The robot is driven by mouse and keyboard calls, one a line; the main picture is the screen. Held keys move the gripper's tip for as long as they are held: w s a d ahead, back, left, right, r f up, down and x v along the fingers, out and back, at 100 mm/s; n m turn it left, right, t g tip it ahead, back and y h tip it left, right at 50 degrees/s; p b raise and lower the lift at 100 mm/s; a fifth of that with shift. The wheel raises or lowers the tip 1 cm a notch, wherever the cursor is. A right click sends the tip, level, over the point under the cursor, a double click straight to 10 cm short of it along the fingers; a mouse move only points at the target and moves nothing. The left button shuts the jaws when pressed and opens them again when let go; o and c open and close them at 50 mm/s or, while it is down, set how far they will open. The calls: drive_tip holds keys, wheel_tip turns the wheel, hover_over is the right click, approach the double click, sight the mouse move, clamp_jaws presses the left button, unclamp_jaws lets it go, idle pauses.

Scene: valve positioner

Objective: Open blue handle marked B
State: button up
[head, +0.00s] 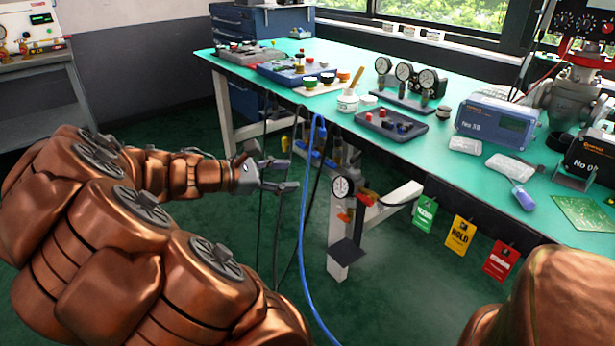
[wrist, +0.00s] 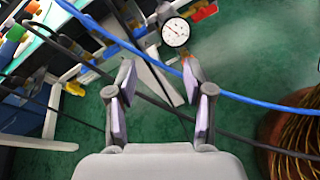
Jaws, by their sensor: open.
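My gripper (head: 282,175) is open and empty below the front edge of the green table. In the wrist view its two fingers (wrist: 158,75) stand apart with only floor, cables and a bracket behind them. Small coloured parts hang under the table beyond the fingers; a blue part (wrist: 140,32), possibly a handle, lies near a round gauge (wrist: 175,32). A red handle-like part (wrist: 205,13) is just right of the gauge. In the head view the gauge (head: 342,187) is right of my gripper. No letter B is legible, so I cannot tell which handle it marks.
A blue hose (head: 305,215) and dark cables hang close by my gripper; the hose also crosses the wrist view (wrist: 245,98). A white table leg (head: 343,230) stands to the right. Green, yellow and red tags (head: 460,235) hang from the table edge.

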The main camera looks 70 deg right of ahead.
sight(312, 155)
drive_tip(key=d+f+n+h+b, duration=0.1)
drive_tip(key=d+n+b, duration=0.1)
drive_tip(key=d, duration=0.2)
drive_tip(key=w+d+f+n+h+b, duration=0.1)
drive_tip(key=d+f+n+b, duration=0.1)
drive_tip(key=d, duration=0.3)
drive_tip(key=w+d+f+n+h+b, duration=0.1)
drive_tip(key=d+n+h+b, duration=0.1)
drive_tip(key=d, duration=0.3)
drive_tip(key=shift+d+f+b, duration=0.1)
drive_tip(key=shift+f+b, duration=0.3)
drive_tip(key=shift+b+x, duration=0.4)
drive_tip(key=shift+x, duration=0.75)
drive_tip(key=shift+w+r, duration=0.1)
drive_tip(key=shift+r, duration=0.05)
drive_tip(key=c, duration=0.9)
